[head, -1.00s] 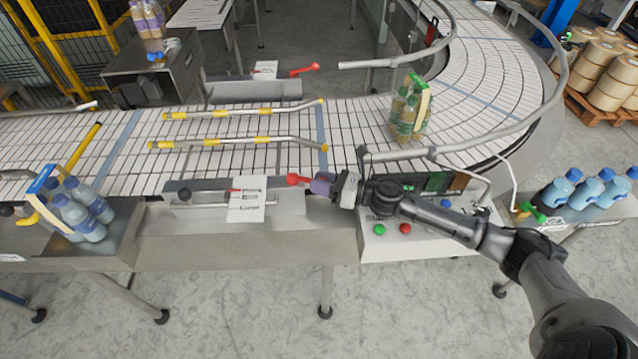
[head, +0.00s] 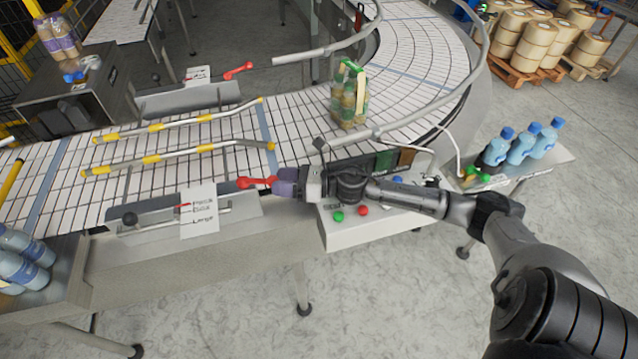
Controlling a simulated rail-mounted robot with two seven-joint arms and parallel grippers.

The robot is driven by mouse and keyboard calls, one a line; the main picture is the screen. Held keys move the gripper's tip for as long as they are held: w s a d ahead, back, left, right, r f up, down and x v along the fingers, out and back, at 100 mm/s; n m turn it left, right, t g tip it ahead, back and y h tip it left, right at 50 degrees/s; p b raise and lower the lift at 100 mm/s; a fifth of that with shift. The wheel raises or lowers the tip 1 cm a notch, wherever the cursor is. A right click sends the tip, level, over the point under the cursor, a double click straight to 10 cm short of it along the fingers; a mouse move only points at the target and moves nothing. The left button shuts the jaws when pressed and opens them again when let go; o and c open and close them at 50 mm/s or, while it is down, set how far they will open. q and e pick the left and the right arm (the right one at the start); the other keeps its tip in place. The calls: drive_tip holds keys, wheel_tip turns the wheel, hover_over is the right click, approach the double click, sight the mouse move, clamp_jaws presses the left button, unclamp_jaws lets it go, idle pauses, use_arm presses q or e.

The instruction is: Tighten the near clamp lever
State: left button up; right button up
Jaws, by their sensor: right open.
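The near clamp lever (head: 256,182) is red and sits on the near side of the conveyor, at the right end of the metal bracket with the size card. It lies roughly level, with its knob end to the left. My right gripper (head: 284,185) is open, its purple fingertips at the lever's right end. They overlap that end in the picture, so I cannot tell whether they touch it. My left gripper is not in view.
A size card (head: 199,212) hangs on the near rail bracket. A control box (head: 375,222) with green and red buttons lies under my right forearm. Yellow-banded guide rails (head: 180,155) cross the belt.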

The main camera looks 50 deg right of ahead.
drive_tip(key=b+v, duration=0.2)
drive_tip(key=v, duration=0.9)
drive_tip(key=shift+c, duration=0.5)
